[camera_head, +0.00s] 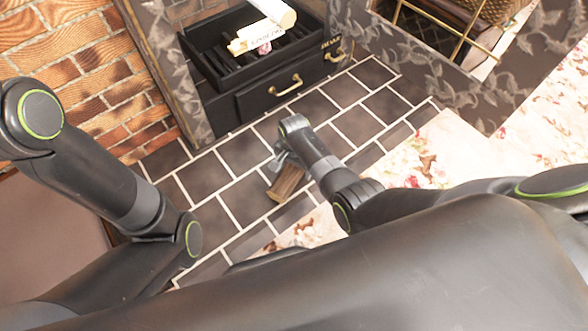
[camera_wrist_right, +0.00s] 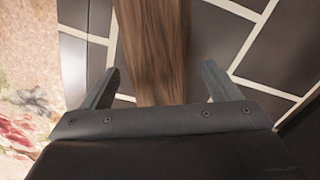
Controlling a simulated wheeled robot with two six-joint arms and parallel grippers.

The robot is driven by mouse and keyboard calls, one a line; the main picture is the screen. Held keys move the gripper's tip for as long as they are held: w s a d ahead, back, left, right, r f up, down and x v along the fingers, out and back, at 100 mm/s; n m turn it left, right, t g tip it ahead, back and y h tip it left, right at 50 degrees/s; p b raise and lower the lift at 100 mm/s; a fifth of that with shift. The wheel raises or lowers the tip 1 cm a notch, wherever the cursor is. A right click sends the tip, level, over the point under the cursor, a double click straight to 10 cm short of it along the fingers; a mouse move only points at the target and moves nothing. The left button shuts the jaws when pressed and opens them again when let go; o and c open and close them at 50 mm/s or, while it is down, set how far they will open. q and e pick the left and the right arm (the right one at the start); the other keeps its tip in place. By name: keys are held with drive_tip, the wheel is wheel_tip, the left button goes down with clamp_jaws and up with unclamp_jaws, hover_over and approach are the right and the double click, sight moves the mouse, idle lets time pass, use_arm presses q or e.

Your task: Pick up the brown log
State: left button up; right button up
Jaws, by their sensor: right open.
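The brown log (camera_head: 286,183) lies on the dark tiled floor in front of the fireplace, partly hidden by my right arm in the head view. In the right wrist view the log (camera_wrist_right: 155,45) runs from the top edge down between the two fingers. My right gripper (camera_head: 279,161) is at the log, and its fingers (camera_wrist_right: 160,85) are open, one on each side, with a gap to the log on both sides. My left arm comes in from the left, but its gripper does not show.
A black fireplace grate (camera_head: 215,70) with pale logs (camera_head: 272,12) stands at the back, above a black drawer front with brass handles (camera_head: 286,85). A brick wall (camera_head: 80,70) is at the left. A floral rug (camera_head: 430,150) covers the floor at the right. A brass rack (camera_head: 465,40) stands at upper right.

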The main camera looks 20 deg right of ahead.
drive_tip(key=shift+c, duration=0.3)
drive_tip(key=c, duration=1.2)
drive_tip(key=shift+c, duration=0.4)
drive_tip(key=shift+r, duration=0.2)
